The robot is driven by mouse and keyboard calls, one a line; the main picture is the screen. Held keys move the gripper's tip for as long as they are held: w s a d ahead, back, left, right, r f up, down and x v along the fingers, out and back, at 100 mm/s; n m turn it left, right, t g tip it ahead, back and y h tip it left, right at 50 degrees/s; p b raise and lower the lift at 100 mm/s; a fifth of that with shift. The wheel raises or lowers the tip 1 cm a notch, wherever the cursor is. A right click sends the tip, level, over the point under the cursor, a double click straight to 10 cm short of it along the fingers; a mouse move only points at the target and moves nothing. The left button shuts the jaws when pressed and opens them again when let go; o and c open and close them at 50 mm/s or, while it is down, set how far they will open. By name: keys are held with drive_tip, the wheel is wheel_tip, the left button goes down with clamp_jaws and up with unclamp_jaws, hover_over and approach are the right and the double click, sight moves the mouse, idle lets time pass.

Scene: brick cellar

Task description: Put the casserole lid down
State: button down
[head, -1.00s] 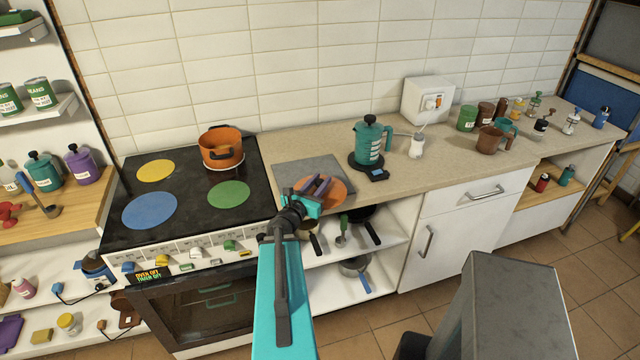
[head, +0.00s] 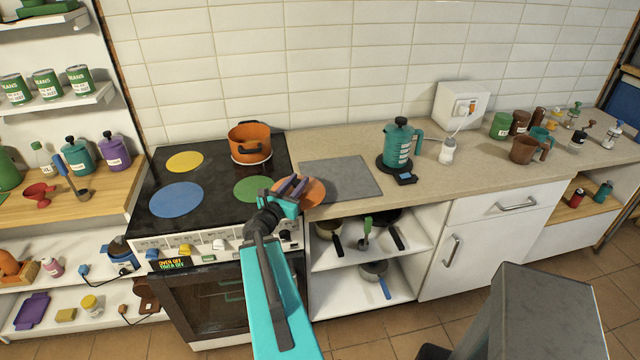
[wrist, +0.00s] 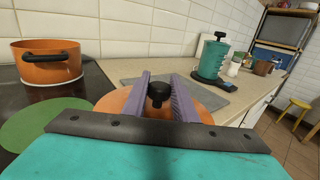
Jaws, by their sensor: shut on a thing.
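My gripper (head: 291,188) is shut on the casserole lid (head: 313,192), an orange disc with a black knob. In the wrist view the knob (wrist: 159,92) sits between the two purple fingers, and the lid (wrist: 204,113) spreads out below them. The lid is over the right front edge of the stove, beside the green burner disc (head: 256,189); I cannot tell its exact height. The orange casserole (head: 249,146) stands open at the back right of the hob, and also shows in the wrist view (wrist: 50,68).
A grey slab (head: 341,178) lies bare on the counter right of the stove. A teal kettle-like pot (head: 399,145) stands on a dark base beyond it. Blue (head: 176,199) and yellow (head: 185,161) discs mark other burners. A white socket box (head: 461,105) is against the wall.

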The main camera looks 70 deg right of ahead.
drive_tip(key=w+a+f+n+t+y+b, duration=0.1)
drive_tip(key=w+a+n+t+b, duration=0.4)
drive_tip(key=w+a, duration=2.15)
drive_tip(key=w+a+f+n+t+y+b, duration=0.1)
drive_tip(key=a+t, duration=0.2)
drive_tip(key=a, duration=1.5)
drive_tip(key=w+a+f+n+t+y+b, duration=0.1)
drive_tip(key=w+a+t+b, duration=0.1)
drive_tip(key=a, duration=1.6)
drive_tip(key=shift+f+n+t+y, duration=0.4)
drive_tip(key=shift+t, duration=0.3)
